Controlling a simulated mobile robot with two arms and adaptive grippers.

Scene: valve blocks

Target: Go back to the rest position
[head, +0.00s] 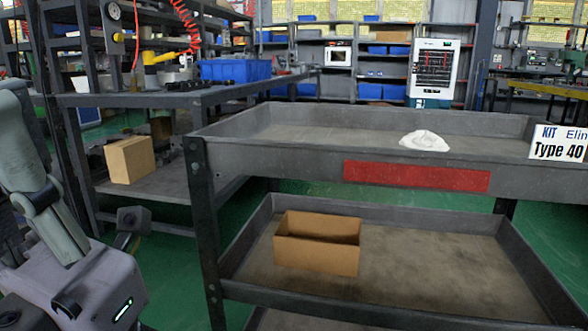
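Parts of my own body, with a grey-green arm link and a grey housing with a lit green strip, fill the lower left of the head view. No gripper fingers can be made out on either side, and my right arm does not show. A dark knob-like part stands beside the grey housing; I cannot tell what it belongs to. A grey metal cart (270,168) stands in front. A white crumpled-looking item (424,141) lies on its top tray. An open, empty-looking cardboard box (317,254) sits on its lower shelf.
A grey workbench (140,98) with blue bins (236,70) stands at the left, with a closed carton (131,160) on its lower shelf. A white sign reading "KIT Type 40" (558,143) is at the cart's right. Green floor (165,278) shows between bench and cart.

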